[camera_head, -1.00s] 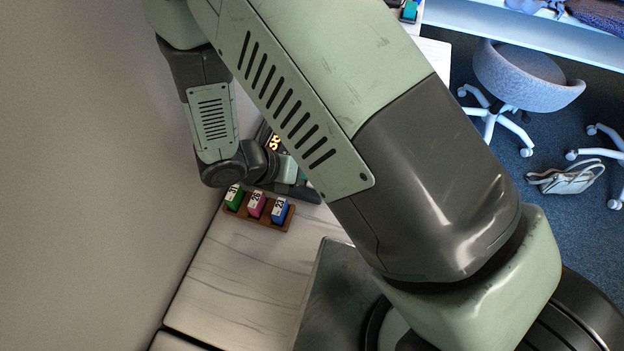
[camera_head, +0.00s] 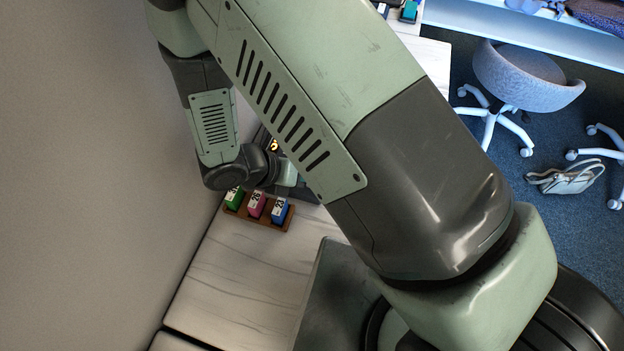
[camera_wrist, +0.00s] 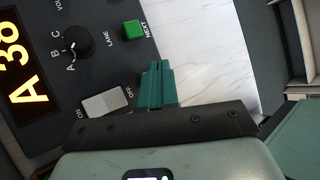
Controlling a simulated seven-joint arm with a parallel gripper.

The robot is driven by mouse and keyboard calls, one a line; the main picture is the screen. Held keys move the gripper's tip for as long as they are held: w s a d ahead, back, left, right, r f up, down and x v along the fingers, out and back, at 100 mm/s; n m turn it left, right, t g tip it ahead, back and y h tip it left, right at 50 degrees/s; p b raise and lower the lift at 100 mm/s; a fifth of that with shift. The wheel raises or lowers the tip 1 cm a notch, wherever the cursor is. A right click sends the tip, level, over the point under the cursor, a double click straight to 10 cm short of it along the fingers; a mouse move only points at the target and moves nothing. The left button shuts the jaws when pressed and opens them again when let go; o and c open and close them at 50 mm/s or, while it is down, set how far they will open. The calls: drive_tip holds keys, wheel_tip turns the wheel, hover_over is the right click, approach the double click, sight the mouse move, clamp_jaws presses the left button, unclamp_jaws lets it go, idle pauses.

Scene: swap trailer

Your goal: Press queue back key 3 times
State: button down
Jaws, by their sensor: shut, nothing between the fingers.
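A dark console (camera_wrist: 88,72) with a lit yellow display reading "A 38" (camera_wrist: 18,65) fills the left of the wrist view. It has a black LANE knob (camera_wrist: 77,40), a green key (camera_wrist: 133,29) marked NEXT and a grey ON/OFF rocker switch (camera_wrist: 102,103). No key marked back shows; my gripper hides part of the console. My gripper (camera_wrist: 156,68) is shut and empty, its teal fingers near the console's right edge, below the NEXT key in the picture. I cannot tell whether they touch anything. In the head view my arm mostly covers the console (camera_head: 302,192).
A brown rack (camera_head: 262,219) holds green, pink and blue numbered blocks beside the console on the white marbled counter (camera_head: 245,270). A grey wall (camera_head: 90,180) stands at the left. A chair (camera_head: 525,75) and a bag (camera_head: 568,177) are on the floor at the right.

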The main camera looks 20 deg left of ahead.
drive_tip(key=shift+f, duration=0.45)
idle(0.3)
drive_tip(key=shift+r, duration=0.95)
drive_tip(key=shift+r, duration=0.1)
drive_tip(key=shift+r, duration=2.4)
